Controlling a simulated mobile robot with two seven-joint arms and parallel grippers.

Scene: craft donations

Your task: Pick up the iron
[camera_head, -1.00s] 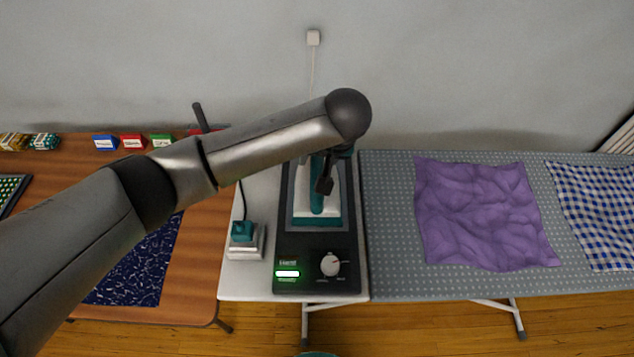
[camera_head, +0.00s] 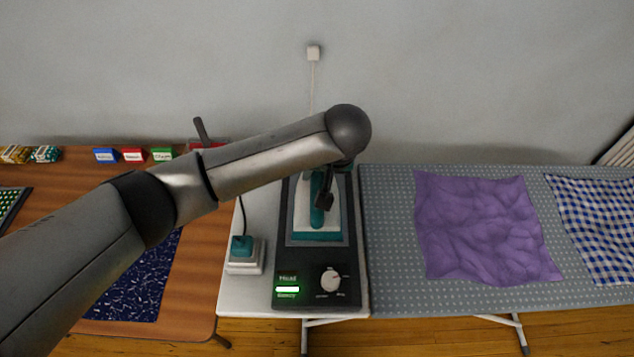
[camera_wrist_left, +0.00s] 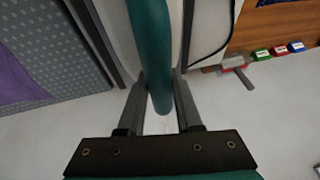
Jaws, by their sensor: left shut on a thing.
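The iron, white and teal, sits in its dark station (camera_head: 312,270) in the middle of the head view; its teal lower end (camera_head: 318,236) shows below my arm. My left gripper (camera_head: 325,200) is at the iron's teal handle, and my forearm hides part of it. In the left wrist view the teal handle (camera_wrist_left: 152,50) runs between the two fingers of the left gripper (camera_wrist_left: 160,95), which is shut on it. I cannot tell whether the iron is clear of the station. My right gripper is not in view.
A crumpled purple cloth (camera_head: 480,230) and a blue checked cloth (camera_head: 600,225) lie on the grey dotted ironing board (camera_head: 390,240). A small teal-topped block (camera_head: 243,255) stands left of the station. The wooden table (camera_head: 200,270) at left holds small coloured boxes (camera_head: 133,155) and dark blue fabric (camera_head: 135,280).

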